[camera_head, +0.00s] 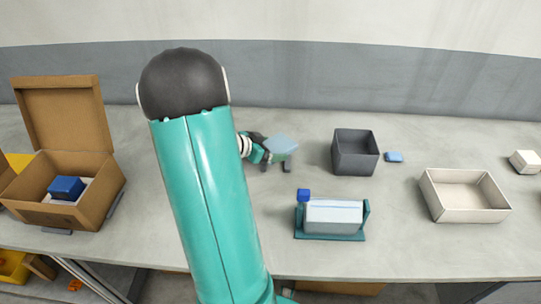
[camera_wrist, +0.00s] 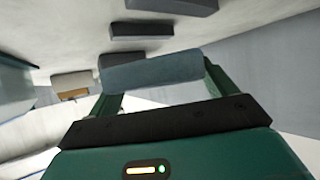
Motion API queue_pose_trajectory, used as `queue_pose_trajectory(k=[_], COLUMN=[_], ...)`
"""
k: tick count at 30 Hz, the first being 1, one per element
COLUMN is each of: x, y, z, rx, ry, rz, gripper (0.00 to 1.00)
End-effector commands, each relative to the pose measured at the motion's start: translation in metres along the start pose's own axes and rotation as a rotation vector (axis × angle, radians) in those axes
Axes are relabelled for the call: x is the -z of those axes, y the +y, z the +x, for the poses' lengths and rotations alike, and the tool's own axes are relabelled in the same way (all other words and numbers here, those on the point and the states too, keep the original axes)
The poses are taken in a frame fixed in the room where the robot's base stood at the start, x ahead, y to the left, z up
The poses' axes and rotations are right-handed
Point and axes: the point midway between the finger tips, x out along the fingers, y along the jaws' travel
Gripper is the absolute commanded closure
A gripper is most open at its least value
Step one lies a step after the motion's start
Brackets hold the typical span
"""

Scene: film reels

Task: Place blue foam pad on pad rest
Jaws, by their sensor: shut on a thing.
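My gripper (camera_head: 268,154) reaches out from behind my teal arm, over the far middle of the table. It is shut on a flat light-blue pad (camera_head: 283,144), which I take for the blue foam pad. In the wrist view the blue-grey pad (camera_wrist: 152,73) spans between the two green fingers. The pad appears to be above the tabletop; its exact height is hard to tell. No pad rest can be surely picked out.
A cream tray (camera_head: 473,214) and a white block (camera_head: 525,161) are farther right. An open cardboard box (camera_head: 101,203) with a blue block is at left.

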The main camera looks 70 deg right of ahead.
Motion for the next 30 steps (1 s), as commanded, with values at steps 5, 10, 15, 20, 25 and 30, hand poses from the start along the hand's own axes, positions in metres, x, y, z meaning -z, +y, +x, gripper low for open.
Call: queue_pose_trajectory(k=[5, 10, 15, 20, 25, 30], x=[-0.007, -0.029, -0.032, -0.033, -0.035, -0.035], y=[-0.007, -0.007, -0.007, -0.007, -0.007, -0.007], z=[0.009, 0.022, 0.024, 0.024, 0.025, 0.025], rx=[0.0, 0.0, 0.001, 0.001, 0.002, 0.001], ry=[-0.001, -0.001, 0.0, 0.0, 0.0, 0.0], rz=[-0.003, -0.005, 0.0, -0.001, -0.001, 0.0], gripper=[0.38, 0.38, 0.38, 0.38, 0.0, 0.0])
